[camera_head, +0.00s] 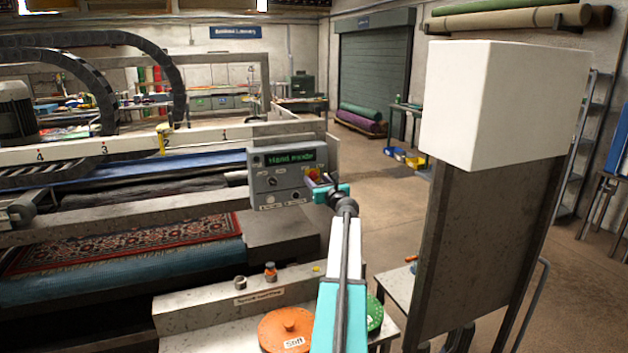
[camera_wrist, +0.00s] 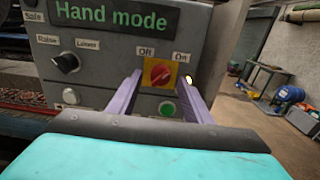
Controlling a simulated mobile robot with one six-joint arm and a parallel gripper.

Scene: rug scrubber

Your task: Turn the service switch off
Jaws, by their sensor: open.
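The service switch is a red rotary knob (camera_wrist: 160,74) on a yellow plate, between labels reading Off on the left and On on the right. I cannot tell clearly which label it points to. It sits on the right side of a grey control panel (camera_wrist: 95,93), which also shows in the head view (camera_head: 262,184). My gripper (camera_wrist: 160,80) is open, with one purple finger on each side of the knob. The fingers seem close to the panel; I cannot tell if they touch the knob. In the head view my gripper (camera_head: 322,186) is at the panel's right end.
The panel display (camera_wrist: 112,16) reads Hand mode. A black selector (camera_wrist: 66,62) marked Raise and Lower is to the left. A green button (camera_wrist: 167,108) sits below the knob, and a lit lamp (camera_wrist: 188,80) is by the right finger. A patterned rug (camera_head: 125,240) lies on the machine.

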